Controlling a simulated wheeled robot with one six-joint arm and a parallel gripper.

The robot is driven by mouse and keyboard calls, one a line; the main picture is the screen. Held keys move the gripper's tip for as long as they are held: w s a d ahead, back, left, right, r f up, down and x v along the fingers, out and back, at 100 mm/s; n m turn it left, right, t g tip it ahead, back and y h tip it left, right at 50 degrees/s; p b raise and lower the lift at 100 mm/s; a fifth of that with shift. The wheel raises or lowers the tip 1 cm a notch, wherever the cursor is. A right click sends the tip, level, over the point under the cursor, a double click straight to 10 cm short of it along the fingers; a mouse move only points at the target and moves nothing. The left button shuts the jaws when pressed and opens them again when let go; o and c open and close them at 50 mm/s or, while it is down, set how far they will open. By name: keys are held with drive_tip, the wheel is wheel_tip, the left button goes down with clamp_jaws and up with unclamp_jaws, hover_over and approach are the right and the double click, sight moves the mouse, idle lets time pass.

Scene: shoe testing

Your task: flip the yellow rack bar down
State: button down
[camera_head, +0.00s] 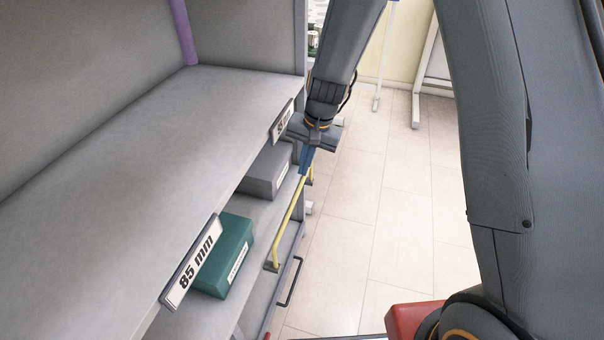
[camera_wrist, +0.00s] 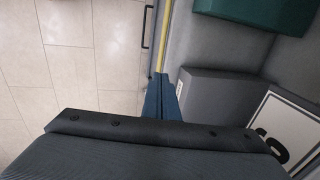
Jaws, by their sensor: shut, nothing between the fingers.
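The yellow rack bar (camera_head: 288,226) runs along the front edge of the lower shelf in the head view. It also shows in the wrist view (camera_wrist: 163,35), running up from the fingertips. My gripper (camera_head: 305,163) is shut and empty, its blue fingers pointing down at the far part of the bar. In the wrist view the shut gripper (camera_wrist: 161,84) overlaps the near end of the visible bar. I cannot tell whether the fingers touch the bar. My fingers and wrist hide part of the bar.
A green box (camera_head: 228,255) and a grey box (camera_head: 266,170) sit on the lower shelf behind the bar. The upper shelf (camera_head: 130,170) carries an "85 mm" label (camera_head: 192,262). A black handle (camera_head: 290,283) lies below the bar. The tiled floor (camera_head: 365,210) to the right is clear.

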sight(295, 200)
drive_tip(key=f, duration=0.4)
drive_tip(key=a+f, duration=0.1)
drive_tip(key=f, duration=0.3)
drive_tip(key=w+a+f, duration=0.1)
drive_tip(key=f, duration=0.3)
drive_tip(key=shift+a+p, duration=0.15)
drive_tip(key=shift+p, duration=0.2)
drive_tip(key=shift+s+f, duration=0.1)
wheel_tip(295, 200, down, 9)
drive_tip(key=b, duration=0.8)
drive_tip(key=shift+b, duration=0.4)
drive_tip(key=shift+s+f, duration=0.1)
wheel_tip(295, 200, up, 14)
drive_tip(key=d+p, duration=0.2)
drive_tip(key=p, duration=0.2)
drive_tip(key=shift+s+d, duration=0.3)
drive_tip(key=shift+s, duration=0.1)
